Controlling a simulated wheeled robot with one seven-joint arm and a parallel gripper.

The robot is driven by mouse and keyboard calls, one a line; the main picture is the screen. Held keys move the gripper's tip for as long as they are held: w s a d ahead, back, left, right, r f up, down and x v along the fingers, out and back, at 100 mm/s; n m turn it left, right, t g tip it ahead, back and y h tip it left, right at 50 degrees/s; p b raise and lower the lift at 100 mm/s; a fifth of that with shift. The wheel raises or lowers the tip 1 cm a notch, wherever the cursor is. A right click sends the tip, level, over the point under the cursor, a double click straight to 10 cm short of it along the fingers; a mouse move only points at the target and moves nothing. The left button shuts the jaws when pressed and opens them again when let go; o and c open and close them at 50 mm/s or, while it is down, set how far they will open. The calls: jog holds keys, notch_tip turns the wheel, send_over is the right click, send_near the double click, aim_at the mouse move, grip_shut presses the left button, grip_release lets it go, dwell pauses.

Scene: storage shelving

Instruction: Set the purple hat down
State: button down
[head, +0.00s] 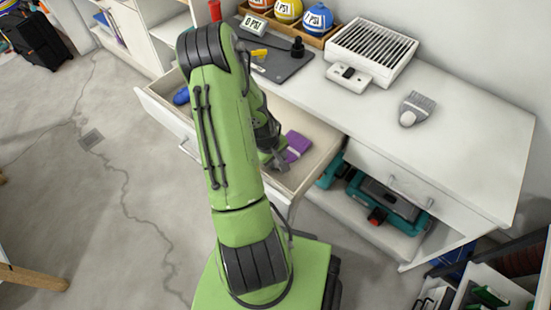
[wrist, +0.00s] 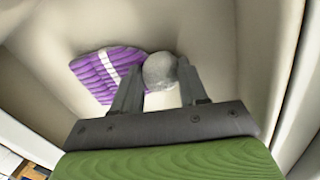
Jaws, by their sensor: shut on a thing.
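The purple hat (head: 298,144) has a white stripe and a round grey pompom. It is inside the open drawer (head: 322,134) of the white cabinet. In the wrist view the hat (wrist: 101,75) lies to the left of the fingers, with its pompom (wrist: 160,71) between the fingertips. My gripper (wrist: 158,78) is shut on the hat by this pompom. In the head view my gripper (head: 277,161) reaches down into the drawer, partly hidden by my arm. I cannot tell whether the hat touches the drawer floor.
A blue object (head: 181,96) lies at the drawer's left end. The countertop above holds a grey brush (head: 415,108), a white slatted box (head: 372,50) and a dark mat (head: 277,62). A teal case (head: 390,203) sits on the shelf below. The floor to the left is mostly clear.

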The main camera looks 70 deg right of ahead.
jog(key=shift+f, duration=0.1)
jog(key=c, duration=0.6)
grip_release()
jog(key=p+v, duration=0.4)
jog(key=v, duration=0.8)
jog(key=shift+r, duration=0.2)
